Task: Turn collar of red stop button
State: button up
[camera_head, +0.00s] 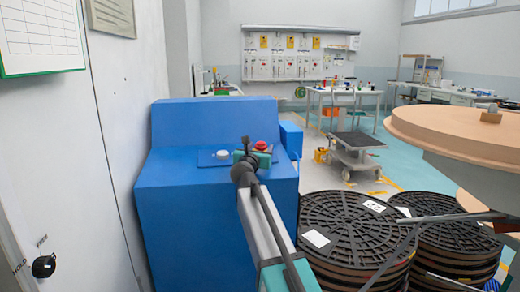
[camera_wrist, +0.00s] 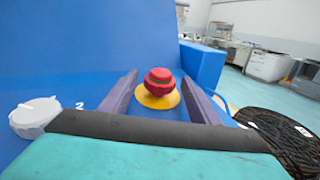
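The red stop button (camera_wrist: 158,80) sits on a yellow disc (camera_wrist: 158,97) on the blue console; its ribbed red collar shows below the cap in the wrist view. In the head view the red button (camera_head: 261,146) shows just behind my gripper. My gripper (camera_wrist: 158,92) is open, with one finger on either side of the button in the wrist view. Nothing is between the fingers' near parts. I cannot tell whether the fingertips touch the collar. The blue console (camera_head: 180,215) stands by the left wall.
A white knob (camera_wrist: 35,114) marked 2 is left of the button; it also shows in the head view (camera_head: 222,154). Stacks of black reels (camera_head: 345,225) stand right of the console, beside a large tan disc (camera_head: 455,130). A cart (camera_head: 358,150) stands behind on open floor.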

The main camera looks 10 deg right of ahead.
jog(key=shift+r, duration=0.1)
jog(key=shift+p+v, duration=1.1)
jog(key=shift+v, duration=5.8)
jog(key=shift+s, duration=0.1)
